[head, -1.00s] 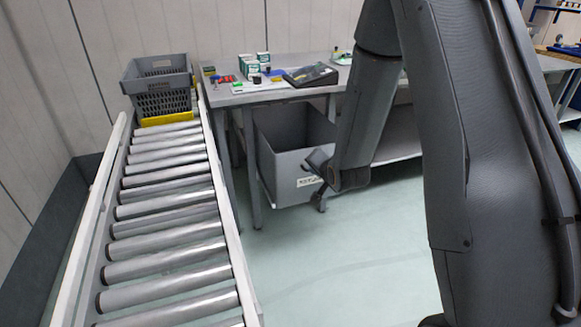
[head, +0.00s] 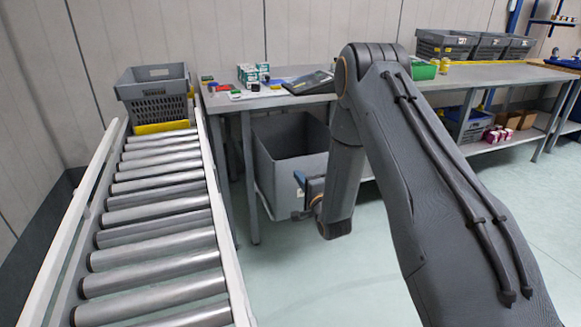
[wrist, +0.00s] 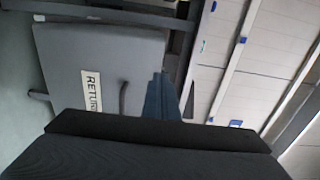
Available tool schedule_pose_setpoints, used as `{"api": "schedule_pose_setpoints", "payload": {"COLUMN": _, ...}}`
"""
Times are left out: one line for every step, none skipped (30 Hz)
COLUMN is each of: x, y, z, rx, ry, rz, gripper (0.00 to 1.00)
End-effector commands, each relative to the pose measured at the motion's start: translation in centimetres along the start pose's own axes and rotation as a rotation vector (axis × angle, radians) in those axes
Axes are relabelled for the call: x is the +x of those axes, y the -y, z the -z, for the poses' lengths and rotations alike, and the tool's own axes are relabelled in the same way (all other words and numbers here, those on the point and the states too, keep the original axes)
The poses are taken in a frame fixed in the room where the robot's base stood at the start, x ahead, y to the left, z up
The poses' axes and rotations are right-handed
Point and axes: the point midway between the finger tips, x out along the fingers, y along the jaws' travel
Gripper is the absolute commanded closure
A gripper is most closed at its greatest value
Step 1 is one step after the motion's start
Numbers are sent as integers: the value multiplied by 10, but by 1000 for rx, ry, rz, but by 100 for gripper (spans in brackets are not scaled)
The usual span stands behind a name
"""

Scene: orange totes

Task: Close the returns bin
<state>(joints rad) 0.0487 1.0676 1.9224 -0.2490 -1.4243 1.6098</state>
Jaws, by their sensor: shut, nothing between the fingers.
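The returns bin (head: 268,178) is a grey drawer-like bin under the workbench. It stands out past the bench's front edge, and its open, empty-looking inside shows in the head view. In the wrist view its grey front (wrist: 75,50) carries a white label reading "RETUR…" and a dark handle (wrist: 123,97). My gripper (head: 301,198) is in front of the bin's face in the head view, partly side-on. Its bluish fingers (wrist: 160,95) are together and empty, beside the handle in the wrist view. I cannot tell whether they touch the bin. My arm hides the bin's right part.
A roller conveyor (head: 160,205) runs along the left, with a grey crate (head: 154,92) at its far end. The workbench (head: 225,101) holds small boxes and a dark device. A second bench (head: 500,75) with grey crates stands right. Green floor is open in front.

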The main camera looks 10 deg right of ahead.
Motion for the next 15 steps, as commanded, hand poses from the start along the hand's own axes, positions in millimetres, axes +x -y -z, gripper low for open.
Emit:
{"api": "schedule_pose_setpoints", "payload": {"x": 11, "y": 0, "z": 0, "rx": -1, "ry": 1, "rz": 3, "gripper": 100}}
{"api": "schedule_pose_setpoints", "payload": {"x": 17, "y": 0, "z": 0, "rx": -2, "ry": 0, "rz": 3, "gripper": 100}}
{"api": "schedule_pose_setpoints", "payload": {"x": 25, "y": 1, "z": 0, "rx": -2, "ry": 0, "rz": 3, "gripper": 100}}
{"api": "schedule_pose_setpoints", "payload": {"x": 31, "y": 0, "z": 0, "rx": -2, "ry": -1, "rz": 3, "gripper": 100}}
{"api": "schedule_pose_setpoints", "payload": {"x": 36, "y": 0, "z": 0, "rx": -2, "ry": -1, "rz": 3, "gripper": 100}}
{"api": "schedule_pose_setpoints", "payload": {"x": 44, "y": 0, "z": 0, "rx": -2, "ry": -1, "rz": 2, "gripper": 100}}
{"api": "schedule_pose_setpoints", "payload": {"x": 49, "y": 0, "z": 0, "rx": -2, "ry": 0, "rz": 2, "gripper": 100}}
{"api": "schedule_pose_setpoints", "payload": {"x": 54, "y": 0, "z": 0, "rx": -2, "ry": 0, "rz": 2, "gripper": 100}}
{"api": "schedule_pose_setpoints", "payload": {"x": 60, "y": 0, "z": 0, "rx": -2, "ry": 0, "rz": 1, "gripper": 100}}
{"api": "schedule_pose_setpoints", "payload": {"x": 65, "y": 0, "z": 0, "rx": -1, "ry": 0, "rz": 2, "gripper": 100}}
{"api": "schedule_pose_setpoints", "payload": {"x": 69, "y": 0, "z": 0, "rx": -1, "ry": 0, "rz": 2, "gripper": 100}}
{"api": "schedule_pose_setpoints", "payload": {"x": 73, "y": 0, "z": 0, "rx": -1, "ry": 0, "rz": 1, "gripper": 100}}
{"api": "schedule_pose_setpoints", "payload": {"x": 76, "y": 0, "z": 0, "rx": -1, "ry": 0, "rz": 1, "gripper": 100}}
{"api": "schedule_pose_setpoints", "payload": {"x": 79, "y": 0, "z": 0, "rx": -2, "ry": 0, "rz": 1, "gripper": 100}}
{"api": "schedule_pose_setpoints", "payload": {"x": 82, "y": 0, "z": 0, "rx": -2, "ry": 0, "rz": 0, "gripper": 100}}
